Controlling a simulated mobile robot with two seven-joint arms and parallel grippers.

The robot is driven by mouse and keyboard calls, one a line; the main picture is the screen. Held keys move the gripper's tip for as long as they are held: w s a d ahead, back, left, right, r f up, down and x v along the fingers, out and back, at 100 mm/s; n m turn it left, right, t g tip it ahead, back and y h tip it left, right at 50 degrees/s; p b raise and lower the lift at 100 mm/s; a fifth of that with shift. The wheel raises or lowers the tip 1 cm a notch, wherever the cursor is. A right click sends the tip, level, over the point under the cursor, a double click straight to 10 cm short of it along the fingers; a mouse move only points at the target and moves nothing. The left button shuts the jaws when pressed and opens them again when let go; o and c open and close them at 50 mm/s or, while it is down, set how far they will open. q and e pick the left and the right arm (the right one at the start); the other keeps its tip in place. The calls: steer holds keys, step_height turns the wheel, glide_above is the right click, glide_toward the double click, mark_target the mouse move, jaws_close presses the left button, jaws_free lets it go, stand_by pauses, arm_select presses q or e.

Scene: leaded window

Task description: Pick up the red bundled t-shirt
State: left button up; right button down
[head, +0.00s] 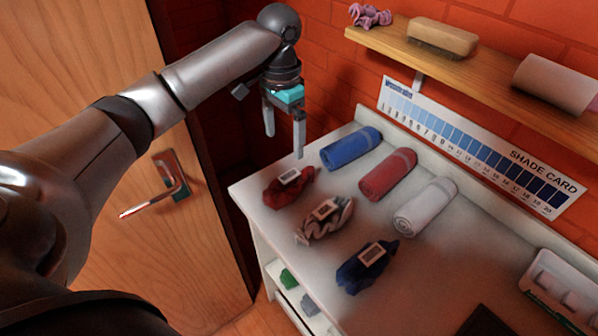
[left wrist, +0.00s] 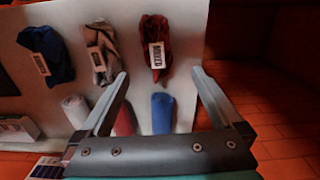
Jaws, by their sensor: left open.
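The red bundled t-shirt (head: 287,187) lies crumpled on the white table (head: 300,268) near its left corner, with a pale tag on top. It also shows in the left wrist view (left wrist: 156,33), beyond my fingertips, its tag reading "MIXED". My left gripper (head: 285,147) is open and empty, above the table's back left edge, higher than the red bundle and apart from it. In the left wrist view my open fingers (left wrist: 160,82) frame the ends of a red roll and a blue roll. My right gripper is not in view.
A beige bundle (head: 324,219) and a navy bundle (head: 366,266) lie in line with the red one. Blue (head: 350,148), red (head: 388,174) and white (head: 425,207) rolls lie behind. A wooden shelf (head: 470,72) overhangs the back. A door (head: 90,70) stands left.

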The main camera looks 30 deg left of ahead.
arm_select(q)
steer(key=b, duration=0.1)
glide_above(287, 185)
steer(key=w+a, duration=0.2)
step_height(287, 185, down, 5)
steer(key=shift+w+r, duration=0.1)
step_height(287, 185, down, 4)
steer(key=shift+w+f+b, duration=0.1)
steer(key=shift+f+b, duration=0.05)
steer(key=shift+b, duration=0.2)
steer(key=shift+f, duration=0.45)
steer(key=f, duration=0.2)
steer(key=f+b, duration=0.1)
steer(key=f, duration=0.2)
steer(key=shift+w+d, duration=0.1)
steer(key=shift+d, duration=0.1)
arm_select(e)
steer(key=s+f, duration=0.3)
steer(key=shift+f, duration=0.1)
arm_select(q)
steer(key=c, duration=1.3)
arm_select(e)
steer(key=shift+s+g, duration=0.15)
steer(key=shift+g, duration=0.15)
arm_select(q)
steer(key=shift+r, duration=0.1)
